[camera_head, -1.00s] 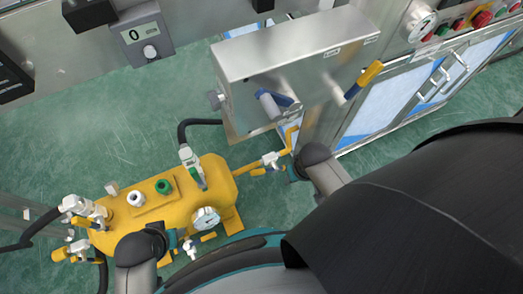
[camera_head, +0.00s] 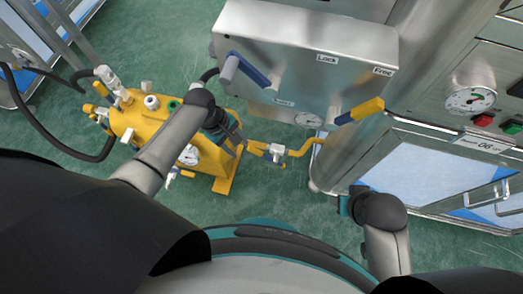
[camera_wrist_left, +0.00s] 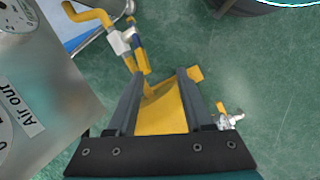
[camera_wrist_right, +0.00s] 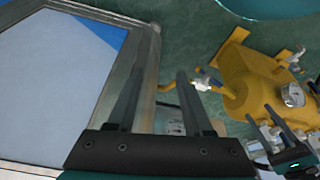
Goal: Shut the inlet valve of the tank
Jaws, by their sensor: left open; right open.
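The yellow tank (camera_head: 145,125) lies on the floor at left in the head view, partly hidden by my left arm. A white-bodied valve (camera_head: 276,152) with a yellow and blue handle (camera_wrist_left: 138,48) sits on the pipe between the tank's right end and the steel cabinet. My left gripper (camera_head: 240,143) is open above the tank's right end, beside this valve. In the left wrist view, the handle lies beyond the left fingertip, with nothing gripped. My right gripper (camera_wrist_right: 157,78) is open and empty by the cabinet's lower doors. I cannot tell which valve is labelled inlet.
The steel cabinet (camera_head: 300,45) has a blue lever (camera_head: 250,72) and a yellow and blue lever (camera_head: 360,110). More valves and hoses crowd the tank's left end (camera_head: 113,88). A pressure gauge (camera_head: 189,156) faces the front. Green floor (camera_head: 270,200) is clear in front.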

